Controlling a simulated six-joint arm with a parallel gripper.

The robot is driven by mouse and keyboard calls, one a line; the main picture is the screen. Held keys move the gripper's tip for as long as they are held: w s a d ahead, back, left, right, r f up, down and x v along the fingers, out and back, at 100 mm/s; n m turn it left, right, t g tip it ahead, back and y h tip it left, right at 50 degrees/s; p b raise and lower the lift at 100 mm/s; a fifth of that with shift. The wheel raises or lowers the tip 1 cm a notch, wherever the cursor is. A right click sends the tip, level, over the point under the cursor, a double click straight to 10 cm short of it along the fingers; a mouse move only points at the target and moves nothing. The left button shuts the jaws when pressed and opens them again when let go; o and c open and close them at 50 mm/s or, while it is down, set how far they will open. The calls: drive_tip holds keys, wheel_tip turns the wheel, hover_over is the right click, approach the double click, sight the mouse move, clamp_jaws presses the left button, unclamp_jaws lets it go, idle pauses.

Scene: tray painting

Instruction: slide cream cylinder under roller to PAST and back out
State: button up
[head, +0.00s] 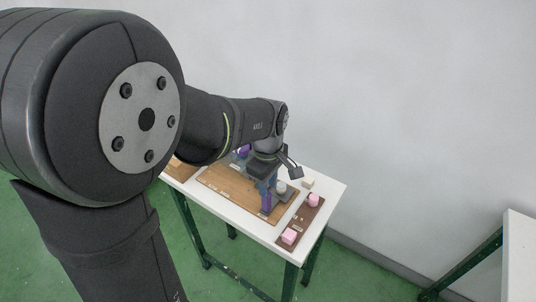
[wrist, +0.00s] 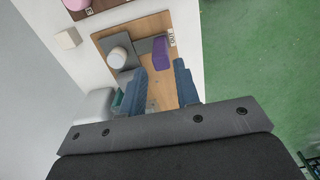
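A cream cylinder (wrist: 118,58) stands on a grey slab on the wooden board (wrist: 128,28) in the wrist view. In the head view it appears as a pale round shape (head: 281,187) just right of my gripper (head: 266,186). In the wrist view my gripper (wrist: 164,84) has its two blue-grey fingers well apart, with bare board between them. It is open and empty, beside the cylinder and not touching it. A purple block (wrist: 161,53) stands beyond the fingers, and also shows in the head view (head: 266,203). I cannot clearly identify the roller; a small PAST label cannot be read.
A brown tray (head: 299,222) at the table's right end holds a pink block (head: 289,236) and another pink piece (head: 313,200). A small cream block (head: 308,183) lies on the white table (head: 331,187). A teal piece (wrist: 117,99) is close beside the left finger.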

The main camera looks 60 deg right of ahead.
wheel_tip(320, 180, up, 12)
idle(0.3)
drive_tip(key=shift+f, duration=0.2)
idle(1.8)
wheel_tip(320, 180, down, 17)
drive_tip(key=shift+w+f, duration=0.1)
idle(0.5)
